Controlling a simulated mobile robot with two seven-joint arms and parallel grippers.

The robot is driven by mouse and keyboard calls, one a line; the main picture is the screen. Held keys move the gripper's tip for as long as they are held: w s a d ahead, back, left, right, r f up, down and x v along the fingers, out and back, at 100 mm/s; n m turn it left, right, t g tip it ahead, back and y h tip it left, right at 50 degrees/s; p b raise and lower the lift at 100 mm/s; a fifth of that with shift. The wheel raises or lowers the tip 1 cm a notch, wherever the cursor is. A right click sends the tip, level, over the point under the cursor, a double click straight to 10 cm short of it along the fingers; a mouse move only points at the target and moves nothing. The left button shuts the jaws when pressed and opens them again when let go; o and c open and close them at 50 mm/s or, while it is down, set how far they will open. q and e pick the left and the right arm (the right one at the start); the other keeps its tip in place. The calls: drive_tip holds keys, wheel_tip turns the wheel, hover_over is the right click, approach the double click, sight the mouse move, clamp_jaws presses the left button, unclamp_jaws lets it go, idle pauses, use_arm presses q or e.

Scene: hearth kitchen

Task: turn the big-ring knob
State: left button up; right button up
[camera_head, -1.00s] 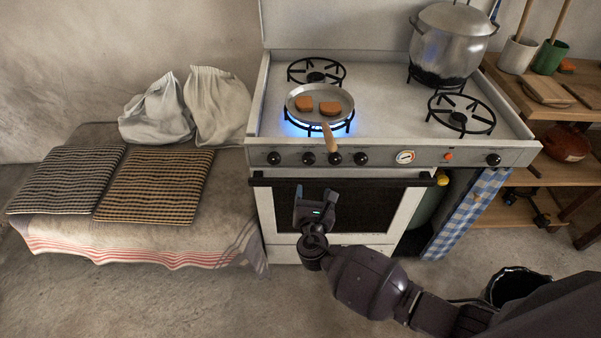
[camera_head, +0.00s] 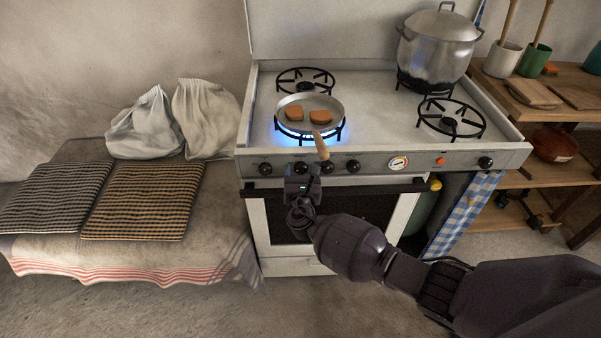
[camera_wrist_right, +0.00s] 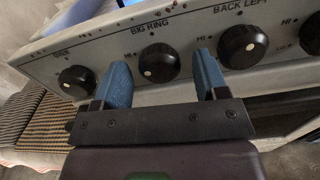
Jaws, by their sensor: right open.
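The big-ring knob (camera_wrist_right: 159,62) is a round black knob with a pale dot, below the printed words BIG RING in the right wrist view. In the head view the knob (camera_head: 300,167) is the second from the left on the stove's front panel, partly hidden by my gripper. My right gripper (camera_wrist_right: 163,76) is open, with its two blue fingers apart and the knob showing between them, just beyond the tips. I cannot tell that either finger touches it. In the head view the right gripper (camera_head: 301,176) is in front of the panel. My left gripper is not in view.
The back-left knob (camera_wrist_right: 243,46) is close to the right finger; another knob (camera_wrist_right: 76,81) is left. A pan (camera_head: 337,105) with two brown pieces sits over a blue flame, its wooden handle (camera_head: 321,146) sticking out above the knobs. The oven handle (camera_head: 385,188) runs below.

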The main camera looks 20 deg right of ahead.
drive_tip(key=shift+w, duration=0.25)
drive_tip(key=c, duration=0.9)
drive_tip(key=shift+c, duration=0.2)
